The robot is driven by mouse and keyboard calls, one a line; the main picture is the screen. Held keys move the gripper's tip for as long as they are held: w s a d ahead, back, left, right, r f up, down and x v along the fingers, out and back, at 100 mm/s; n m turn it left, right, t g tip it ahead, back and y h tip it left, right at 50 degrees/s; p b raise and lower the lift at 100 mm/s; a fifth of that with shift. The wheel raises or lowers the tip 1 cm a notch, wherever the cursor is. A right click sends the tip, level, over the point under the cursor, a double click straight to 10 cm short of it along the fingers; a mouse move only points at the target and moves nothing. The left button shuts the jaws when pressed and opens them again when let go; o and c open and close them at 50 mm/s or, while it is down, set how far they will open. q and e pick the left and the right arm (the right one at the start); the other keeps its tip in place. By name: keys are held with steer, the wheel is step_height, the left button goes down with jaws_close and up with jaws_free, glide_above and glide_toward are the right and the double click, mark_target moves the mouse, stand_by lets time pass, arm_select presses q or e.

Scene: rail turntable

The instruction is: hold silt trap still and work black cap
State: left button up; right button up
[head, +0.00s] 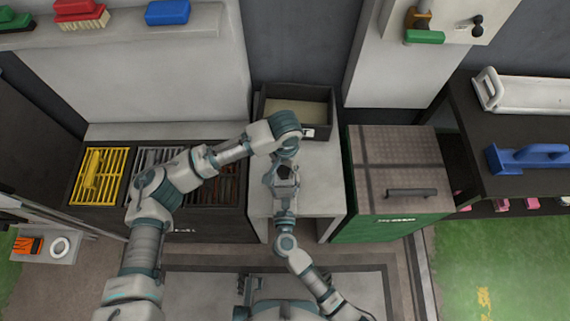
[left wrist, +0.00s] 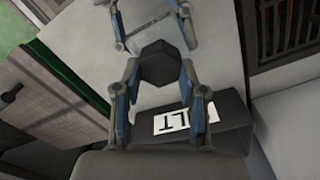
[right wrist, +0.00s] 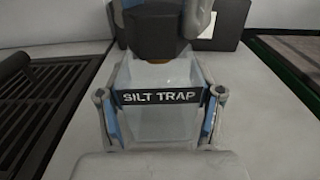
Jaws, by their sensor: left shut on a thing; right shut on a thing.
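The silt trap is a clear box with a black "SILT TRAP" band (right wrist: 160,97), upright on the pale bench in the right wrist view. My right gripper (right wrist: 160,112) is shut on it, one finger on each side. The black cap (right wrist: 158,45) sits on top of the trap, with a thin orange-brown strip under it. In the left wrist view the cap (left wrist: 160,66) is dark and many-sided, between the fingers of my left gripper (left wrist: 158,80), shut on it from above. In the head view both grippers meet around the trap (head: 287,172), largely hidden there.
Behind the trap stands a dark open bin (head: 300,105) with a white label. Right is a green cabinet (head: 400,165) with a handled lid. The pale bench (head: 320,180) is bare beside the trap.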

arm_select(q)
steer(key=shift+f, duration=0.15)
steer(key=o, duration=0.5)
steer(key=shift+c, duration=0.2)
steer(key=c, duration=0.6)
steer(key=m, duration=0.6)
steer(key=shift+d, duration=0.1)
steer(key=m, duration=0.6)
steer(key=shift+s, duration=0.2)
